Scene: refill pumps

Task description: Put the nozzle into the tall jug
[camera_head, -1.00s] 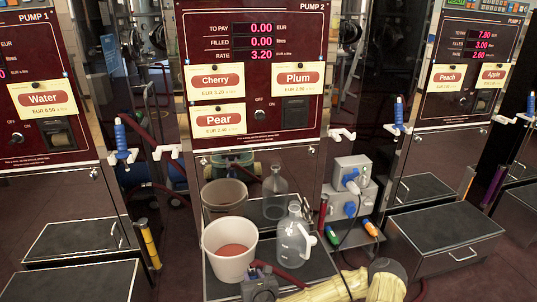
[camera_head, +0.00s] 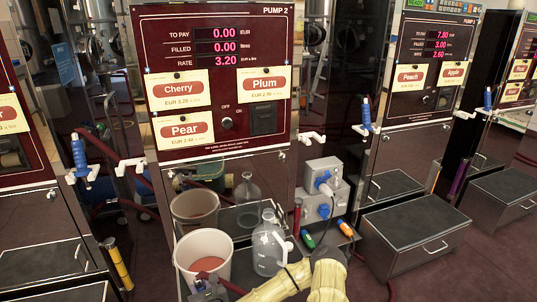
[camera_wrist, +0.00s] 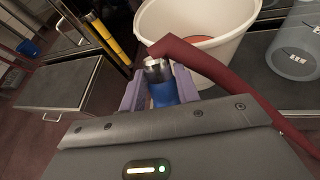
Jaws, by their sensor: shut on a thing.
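The tall jug (camera_head: 268,249) is clear, with a narrow neck and a side handle. It stands upright on the dark platform in front of pump 2, right of the white bucket. It also shows partly at the right edge of the wrist view (camera_wrist: 299,48). My gripper (camera_wrist: 160,90) is shut on the nozzle (camera_wrist: 161,88), a blue body with a silver collar. A dark red hose (camera_wrist: 235,75) runs from it to the right. In the head view my gripper (camera_head: 208,291) is low, at the bucket's near side, left of the jug. The nozzle's tip is hard to make out.
The white bucket (camera_head: 203,259) with orange-red contents stands close beyond my gripper. Grey socket boxes (camera_head: 323,190) and green and orange connectors stand right of the jug. A yellow post (camera_head: 118,264) is at the left. A metal step box (camera_head: 422,231) is at the right.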

